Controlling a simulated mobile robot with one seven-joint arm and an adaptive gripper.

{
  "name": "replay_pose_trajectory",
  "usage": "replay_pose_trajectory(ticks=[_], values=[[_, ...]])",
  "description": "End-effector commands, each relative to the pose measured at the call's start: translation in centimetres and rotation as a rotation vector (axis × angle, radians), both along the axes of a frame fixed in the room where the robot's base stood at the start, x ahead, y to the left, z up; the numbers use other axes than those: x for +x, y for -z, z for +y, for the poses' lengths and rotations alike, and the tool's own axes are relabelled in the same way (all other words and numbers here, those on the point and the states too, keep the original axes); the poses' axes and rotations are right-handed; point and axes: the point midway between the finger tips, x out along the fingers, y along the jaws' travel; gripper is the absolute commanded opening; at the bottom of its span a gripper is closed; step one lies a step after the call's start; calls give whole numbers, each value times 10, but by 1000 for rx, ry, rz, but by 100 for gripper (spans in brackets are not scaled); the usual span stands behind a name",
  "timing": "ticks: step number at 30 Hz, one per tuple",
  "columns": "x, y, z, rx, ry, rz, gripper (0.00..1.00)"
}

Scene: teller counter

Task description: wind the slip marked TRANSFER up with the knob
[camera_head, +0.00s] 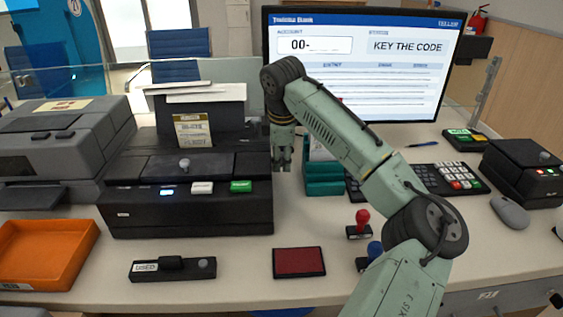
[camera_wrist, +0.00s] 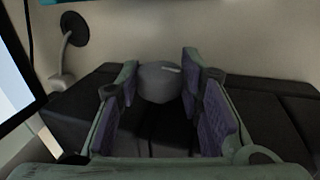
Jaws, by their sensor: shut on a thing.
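The black slip printer (camera_head: 188,210) stands left of centre on the counter. A slip with a yellowish top band (camera_head: 193,131) stands upright in it; its print is too small to read for certain. My gripper (camera_head: 282,162) points down beside the printer's right rear side. In the wrist view, my gripper (camera_wrist: 161,90) is shut on a rounded grey knob (camera_wrist: 158,80) with a pale mark on top. The knob sits between the two purple-padded fingers. In the head view the knob is hidden by my gripper.
A monitor (camera_head: 365,60) stands behind my arm and reads "KEY THE CODE". A teal holder (camera_head: 324,178) is close to the right of my gripper. A keypad (camera_head: 450,178), stamps, a red ink pad (camera_head: 299,262) and an orange tray (camera_head: 45,255) are around.

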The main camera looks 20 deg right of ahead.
Motion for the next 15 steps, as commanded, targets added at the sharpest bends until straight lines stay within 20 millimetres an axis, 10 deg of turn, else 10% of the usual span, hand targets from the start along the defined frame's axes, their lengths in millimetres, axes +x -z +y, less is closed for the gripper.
replay_pose_trajectory(ticks=[15], values=[[-2, 1, 0, -60, 5, -218, 6]])
